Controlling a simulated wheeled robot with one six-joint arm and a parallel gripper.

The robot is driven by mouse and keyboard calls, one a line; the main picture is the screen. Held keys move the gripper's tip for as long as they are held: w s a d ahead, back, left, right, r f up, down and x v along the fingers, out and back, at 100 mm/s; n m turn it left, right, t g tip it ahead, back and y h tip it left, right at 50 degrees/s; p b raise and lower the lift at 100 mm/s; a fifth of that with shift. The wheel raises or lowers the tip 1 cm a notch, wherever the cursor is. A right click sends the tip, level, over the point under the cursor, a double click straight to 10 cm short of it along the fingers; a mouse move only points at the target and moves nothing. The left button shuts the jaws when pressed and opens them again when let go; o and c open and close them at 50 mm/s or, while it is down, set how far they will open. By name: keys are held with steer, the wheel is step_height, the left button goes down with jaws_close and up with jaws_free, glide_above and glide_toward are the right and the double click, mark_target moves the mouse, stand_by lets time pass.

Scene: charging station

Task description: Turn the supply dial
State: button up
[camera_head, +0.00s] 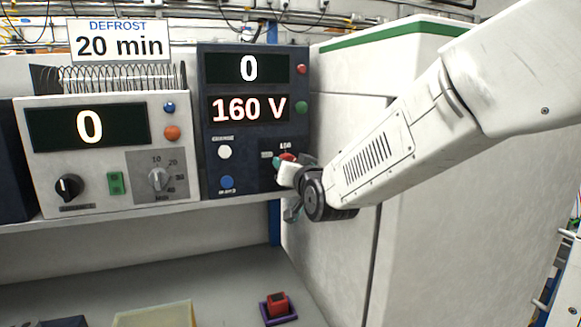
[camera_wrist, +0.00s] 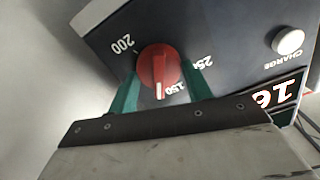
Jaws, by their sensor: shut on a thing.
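The supply dial is a red knob (camera_wrist: 152,62) with a white pointer, on the dark supply unit (camera_head: 240,140). In the wrist view its pointer is toward the 150 mark, with 200 and 25- marks beside it. My gripper (camera_wrist: 160,82) has its green fingers on either side of the knob and is shut on it. In the head view my gripper (camera_head: 282,164) covers most of the dial; a bit of red shows. The supply display (camera_head: 248,109) reads 160 V, and the one above it reads 0.
A white charge button (camera_head: 224,152) and a blue button (camera_head: 227,182) sit left of the dial. A cream unit (camera_head: 100,190) with a black knob and a grey timer dial stands further left. A white cabinet (camera_head: 350,130) stands close on the right.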

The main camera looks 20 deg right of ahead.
stand_by(0.4)
steer(key=o, duration=1)
steer(key=shift+c, duration=0.2)
steer(key=shift+s, duration=0.1)
steer(key=s, duration=0.7)
steer(key=shift+s, duration=0.3)
